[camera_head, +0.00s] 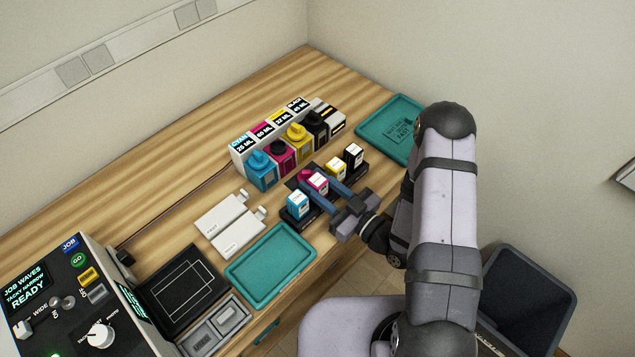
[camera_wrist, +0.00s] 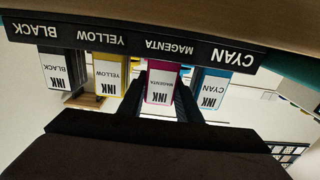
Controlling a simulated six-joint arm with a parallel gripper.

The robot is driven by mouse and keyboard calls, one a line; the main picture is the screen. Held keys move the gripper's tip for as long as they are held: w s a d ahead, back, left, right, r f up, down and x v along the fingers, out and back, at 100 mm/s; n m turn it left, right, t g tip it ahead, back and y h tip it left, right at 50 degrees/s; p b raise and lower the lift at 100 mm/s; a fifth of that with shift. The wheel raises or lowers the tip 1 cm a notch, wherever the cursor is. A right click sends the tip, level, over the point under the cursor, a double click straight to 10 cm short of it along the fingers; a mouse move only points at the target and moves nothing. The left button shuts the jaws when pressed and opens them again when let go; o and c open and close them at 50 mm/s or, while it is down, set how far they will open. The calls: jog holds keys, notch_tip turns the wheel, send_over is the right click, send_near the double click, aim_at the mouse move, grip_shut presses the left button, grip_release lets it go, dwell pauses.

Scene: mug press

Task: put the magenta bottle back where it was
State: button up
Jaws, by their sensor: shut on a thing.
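The magenta ink bottle (camera_head: 318,184) stands upright, with a white label, between the cyan and yellow bottles. My gripper (camera_head: 320,188) is shut on it, one finger on each side. In the wrist view, which is upside down, the magenta bottle (camera_wrist: 160,84) is between the fingers, at the MAGENTA name on the dark rack strip (camera_wrist: 130,42). It lines up with the bottles beside it. Whether its base is fully down in the rack is hard to tell.
The cyan bottle (camera_head: 298,205), yellow bottle (camera_head: 336,168) and black bottle (camera_head: 353,156) stand close beside it. Behind are colored ink tanks (camera_head: 262,172); the magenta tank (camera_head: 281,160) has a black top. Teal trays (camera_head: 236,279) lie front left and back right (camera_head: 372,118).

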aim_at(324, 189)
jog(key=shift+f, duration=0.15)
jog(key=o, duration=1)
jog(key=shift+d+r, duration=0.1)
jog(key=shift+r, duration=0.1)
jog(key=b+v, duration=0.1)
jog(key=v, duration=0.4)
jog(key=shift+s+d+f+b, duration=0.1)
jog(key=shift+s+d+b, duration=0.1)
jog(key=shift+b, duration=0.2)
jog(key=shift+v, duration=0.9)
